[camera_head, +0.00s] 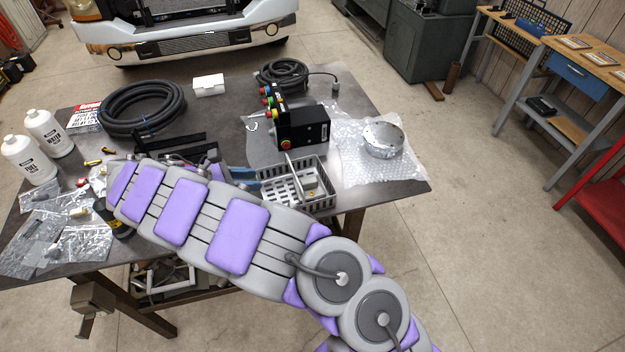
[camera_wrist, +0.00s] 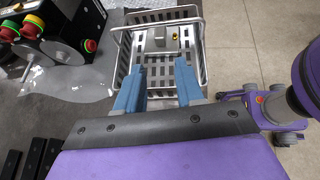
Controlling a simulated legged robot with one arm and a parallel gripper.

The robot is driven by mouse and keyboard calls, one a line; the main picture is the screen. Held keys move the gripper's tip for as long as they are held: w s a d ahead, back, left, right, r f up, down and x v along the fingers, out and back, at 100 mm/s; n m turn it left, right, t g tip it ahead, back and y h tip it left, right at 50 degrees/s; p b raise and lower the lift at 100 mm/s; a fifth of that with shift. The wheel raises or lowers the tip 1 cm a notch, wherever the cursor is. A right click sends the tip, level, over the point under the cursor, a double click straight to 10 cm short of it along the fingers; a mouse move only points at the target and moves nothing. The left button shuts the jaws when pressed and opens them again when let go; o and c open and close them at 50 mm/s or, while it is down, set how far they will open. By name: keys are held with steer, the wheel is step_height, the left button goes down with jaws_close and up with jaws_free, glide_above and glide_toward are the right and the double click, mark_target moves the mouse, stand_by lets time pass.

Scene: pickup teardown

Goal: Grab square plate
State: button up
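A small grey squarish piece (camera_wrist: 158,40) with a brass-coloured fitting lies inside a grey slotted basket (camera_wrist: 125,62); it is the only plate-like square thing I can make out. It also shows in the head view (camera_head: 310,183), inside the basket (camera_head: 318,204) at the table's front edge. My gripper (camera_wrist: 158,66) is open, its two blue fingers apart with nothing between them. The fingers reach over the near side of the basket, short of the grey piece. In the head view my arm hides most of the gripper; some blue (camera_head: 241,173) shows left of the basket.
A black control box (camera_head: 303,128) with coloured buttons stands just behind the basket. A round metal part (camera_head: 383,139) lies on bubble wrap to the right. Coiled hoses (camera_head: 142,108), white bottles (camera_head: 48,133) and bags crowd the table's left.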

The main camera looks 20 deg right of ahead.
steer(key=b, duration=0.3)
glide_toward(307, 180)
steer(key=x, duration=0.3)
steer(key=b+x, duration=0.2)
steer(key=x, duration=0.3)
steer(key=shift+d+f, duration=0.1)
steer(key=shift+f, duration=0.05)
jaws_close()
